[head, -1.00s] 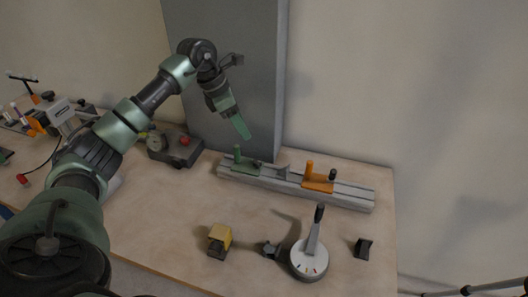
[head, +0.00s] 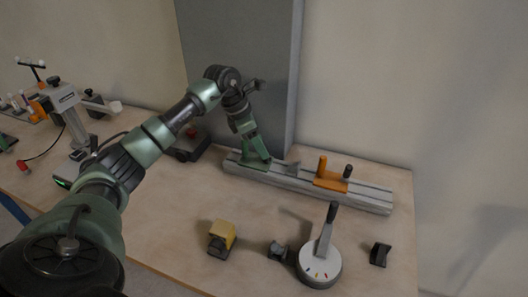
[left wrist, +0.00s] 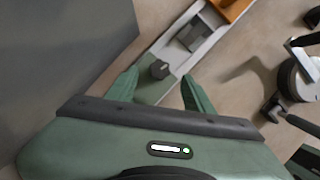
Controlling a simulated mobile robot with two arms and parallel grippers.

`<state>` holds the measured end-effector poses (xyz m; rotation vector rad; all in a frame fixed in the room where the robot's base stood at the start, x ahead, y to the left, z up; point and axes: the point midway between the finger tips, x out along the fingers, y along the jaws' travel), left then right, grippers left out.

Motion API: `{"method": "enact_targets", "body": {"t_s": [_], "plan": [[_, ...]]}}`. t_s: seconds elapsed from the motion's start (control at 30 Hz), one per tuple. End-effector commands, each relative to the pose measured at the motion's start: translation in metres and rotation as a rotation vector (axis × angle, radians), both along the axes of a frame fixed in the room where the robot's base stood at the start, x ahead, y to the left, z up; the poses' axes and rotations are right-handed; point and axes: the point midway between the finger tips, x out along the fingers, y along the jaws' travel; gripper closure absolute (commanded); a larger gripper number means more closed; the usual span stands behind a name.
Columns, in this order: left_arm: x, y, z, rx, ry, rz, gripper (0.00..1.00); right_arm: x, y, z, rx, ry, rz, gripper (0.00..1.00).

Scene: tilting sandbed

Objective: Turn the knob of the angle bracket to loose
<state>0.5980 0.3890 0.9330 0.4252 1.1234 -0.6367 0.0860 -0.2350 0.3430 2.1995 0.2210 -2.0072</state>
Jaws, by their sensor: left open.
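My left gripper (head: 257,150) is open, fingers pointing down over the green carriage (head: 254,164) on a grey rail (head: 300,183). In the left wrist view, a dark knob (left wrist: 160,70) on the green carriage (left wrist: 152,92) lies between the open fingertips (left wrist: 160,77). I cannot tell whether the fingers touch it. In the head view the gripper hides this knob. A grey stand with dark knobs (head: 68,100) is at the far left. I cannot tell for certain which part is the angle bracket. My right gripper is out of view.
An orange carriage (head: 330,183) with a post and dark knob sits further right on the rail. A white dial with a lever (head: 320,270), a yellow-topped block (head: 222,236) and a dark block (head: 380,253) stand in front. A grey column (head: 245,70) rises behind the rail.

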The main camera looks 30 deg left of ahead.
Motion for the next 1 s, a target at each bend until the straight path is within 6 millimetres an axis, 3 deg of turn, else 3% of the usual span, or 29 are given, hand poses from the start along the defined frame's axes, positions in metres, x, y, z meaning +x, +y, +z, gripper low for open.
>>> {"method": "enact_targets", "body": {"t_s": [0.23,0.57,0.77,1.0], "plan": [[0.009,-0.008,-0.029,-0.002,0.001,0.000,0.48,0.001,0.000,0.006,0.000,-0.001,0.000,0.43],[0.010,-0.009,-0.034,0.001,0.000,0.000,0.48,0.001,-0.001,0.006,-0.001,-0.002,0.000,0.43],[0.010,-0.009,-0.034,0.000,0.000,0.000,0.98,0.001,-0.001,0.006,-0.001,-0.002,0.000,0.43],[0.010,-0.009,-0.033,0.002,0.000,0.009,1.00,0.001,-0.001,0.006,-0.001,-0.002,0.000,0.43]]}}
